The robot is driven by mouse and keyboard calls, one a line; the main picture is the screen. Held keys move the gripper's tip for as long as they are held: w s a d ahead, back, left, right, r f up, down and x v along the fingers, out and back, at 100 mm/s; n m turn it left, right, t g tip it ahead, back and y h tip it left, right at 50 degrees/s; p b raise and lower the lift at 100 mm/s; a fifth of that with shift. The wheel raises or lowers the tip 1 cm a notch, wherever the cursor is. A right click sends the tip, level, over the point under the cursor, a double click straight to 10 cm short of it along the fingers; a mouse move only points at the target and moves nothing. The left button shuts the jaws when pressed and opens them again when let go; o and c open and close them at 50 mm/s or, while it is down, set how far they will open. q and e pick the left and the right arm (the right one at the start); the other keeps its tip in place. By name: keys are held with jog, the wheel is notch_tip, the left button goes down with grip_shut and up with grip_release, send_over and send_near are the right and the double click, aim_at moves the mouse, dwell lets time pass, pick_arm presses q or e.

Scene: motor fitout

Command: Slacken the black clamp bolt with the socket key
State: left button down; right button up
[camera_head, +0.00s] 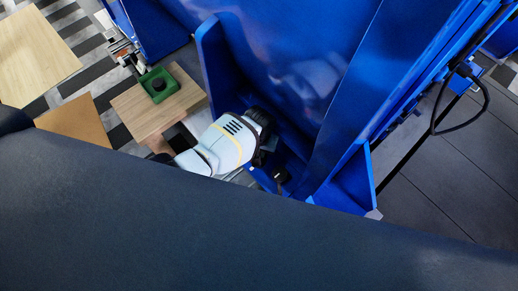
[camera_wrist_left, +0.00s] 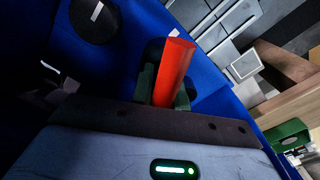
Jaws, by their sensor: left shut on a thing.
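In the left wrist view my left gripper (camera_wrist_left: 164,90) is shut on the orange-red handle of the socket key (camera_wrist_left: 173,66). The handle stands up between the dark fingers and leans slightly right; the key's socket end is hidden. A dark round shape sits behind the handle against the blue frame, and I cannot tell whether it is the black clamp bolt. In the head view my pale left arm reaches to the lower part of the blue frame (camera_head: 291,60), with its gripper mostly hidden. A small black part (camera_head: 280,175) shows there, also not surely the bolt. My right gripper is not in view.
A green holder (camera_head: 159,86) with a black round opening stands on a wooden block (camera_head: 128,108) left of the frame. It also shows in the left wrist view (camera_wrist_left: 290,134). A black disc (camera_wrist_left: 93,18) is on the blue surface. A black cable (camera_head: 483,108) loops at right.

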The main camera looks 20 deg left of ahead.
pick_arm(q)
jog(key=shift+f, duration=0.3)
jog(key=shift+f+b, duration=0.35)
jog(key=shift+b, duration=0.15)
dwell(0.4)
jog(key=shift+w+n, duration=0.1)
jog(key=shift+n, duration=1.4)
jog(key=shift+d, duration=0.1)
jog(key=shift+n+p, duration=0.4)
jog(key=shift+n, duration=0.8)
